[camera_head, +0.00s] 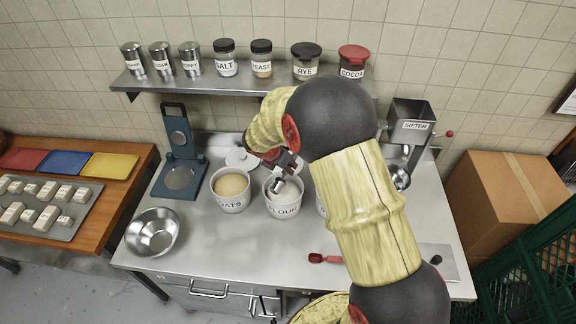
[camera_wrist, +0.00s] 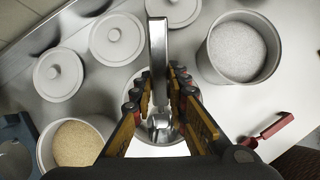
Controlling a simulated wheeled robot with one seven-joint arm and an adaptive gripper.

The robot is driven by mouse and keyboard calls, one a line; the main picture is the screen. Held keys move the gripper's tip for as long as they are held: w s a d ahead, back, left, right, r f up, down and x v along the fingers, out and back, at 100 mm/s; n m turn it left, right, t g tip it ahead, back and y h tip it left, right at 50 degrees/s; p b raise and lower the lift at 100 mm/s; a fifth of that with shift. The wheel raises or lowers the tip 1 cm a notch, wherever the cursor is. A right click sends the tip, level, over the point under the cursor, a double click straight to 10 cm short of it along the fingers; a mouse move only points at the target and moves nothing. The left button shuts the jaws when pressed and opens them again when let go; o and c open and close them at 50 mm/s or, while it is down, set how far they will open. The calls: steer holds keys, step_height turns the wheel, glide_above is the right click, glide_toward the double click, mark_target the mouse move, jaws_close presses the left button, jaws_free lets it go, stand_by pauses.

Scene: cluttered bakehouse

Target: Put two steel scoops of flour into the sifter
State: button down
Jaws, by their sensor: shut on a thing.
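My gripper (camera_head: 282,163) is over the white FLOUR tub (camera_head: 283,211), shut on the steel scoop (camera_head: 278,185). In the wrist view the scoop's flat handle (camera_wrist: 158,60) stands between the fingers (camera_wrist: 158,95), and its bowl end shows below them at the tub. I cannot tell whether the scoop holds flour or touches it. Pale flour (camera_wrist: 155,150) shows in part beneath the fingers. The steel sifter (camera_head: 412,112), labelled SIFTER, stands at the back right of the counter, with a small steel bowl (camera_head: 400,179) low beside it. The sifter's inside is unclear.
Another tub (camera_wrist: 240,82) of white contents stands right, mostly hidden behind my arm in the head view. A red scoop (camera_head: 328,259) lies in front. Lids (camera_wrist: 110,40) lie behind. A shelf (camera_head: 190,84) of jars runs above.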

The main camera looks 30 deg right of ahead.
step_height(320, 180, down, 8)
steer(key=b, duration=0.5)
steer(key=shift+f, duration=0.25)
stand_by(0.8)
step_height(320, 180, up, 12)
steer(key=p, duration=1)
steer(key=shift+f, duration=0.15)
steer(key=shift+a+f, duration=0.1)
stand_by(0.5)
